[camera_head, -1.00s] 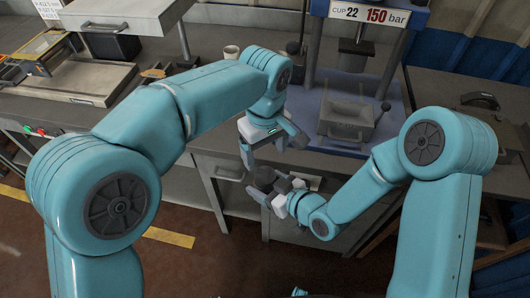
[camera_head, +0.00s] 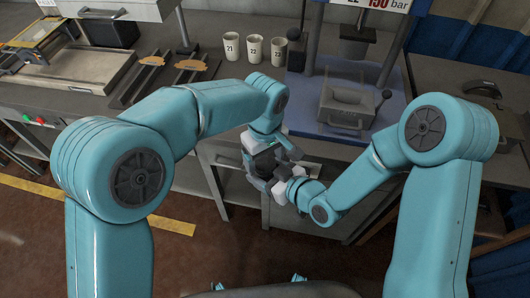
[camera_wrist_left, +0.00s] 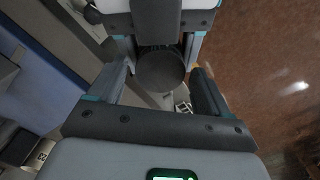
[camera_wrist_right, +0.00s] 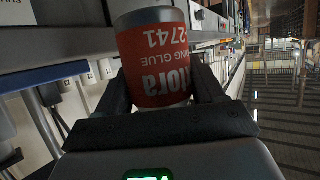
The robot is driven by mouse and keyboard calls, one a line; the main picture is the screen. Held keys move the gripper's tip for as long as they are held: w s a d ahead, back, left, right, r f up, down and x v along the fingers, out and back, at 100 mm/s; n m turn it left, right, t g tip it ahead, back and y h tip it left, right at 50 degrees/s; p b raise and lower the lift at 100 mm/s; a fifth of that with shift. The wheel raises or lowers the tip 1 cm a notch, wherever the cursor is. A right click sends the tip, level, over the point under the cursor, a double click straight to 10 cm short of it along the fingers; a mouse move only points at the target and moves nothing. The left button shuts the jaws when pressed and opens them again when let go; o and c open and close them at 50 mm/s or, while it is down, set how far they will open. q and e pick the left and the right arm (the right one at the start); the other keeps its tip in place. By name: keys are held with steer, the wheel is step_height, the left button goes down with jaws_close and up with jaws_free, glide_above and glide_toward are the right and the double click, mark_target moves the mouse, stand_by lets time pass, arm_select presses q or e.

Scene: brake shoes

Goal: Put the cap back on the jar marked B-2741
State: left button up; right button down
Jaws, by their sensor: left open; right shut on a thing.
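My right gripper (camera_head: 272,180) is shut on a jar; the right wrist view shows its red label (camera_wrist_right: 158,62) upside down, with "2741" and "ING GLUE" readable. A dark round disc (camera_wrist_left: 160,70) lies at the jar's top in the left wrist view. I cannot tell whether it is a cap or the jar's open mouth. My left gripper (camera_wrist_left: 160,77) is open, its fingers on either side of this disc, without clear contact. In the head view the left gripper (camera_head: 268,158) is directly over the right one, and the jar is largely hidden. No separate cap is identifiable.
Cups marked 21 (camera_head: 231,47), 22 (camera_head: 254,49) and 23 (camera_head: 279,51) stand at the back of the bench. A press with a blue base (camera_head: 310,118) is at right. Drawers and shelves lie behind the grippers; the floor (camera_head: 100,255) is open at left.

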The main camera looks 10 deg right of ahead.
arm_select(q)
steer(key=c, duration=1.1)
steer(key=shift+o, duration=0.2)
steer(key=m, duration=0.3)
steer(key=o, duration=1.2)
steer(key=shift+c, duration=0.2)
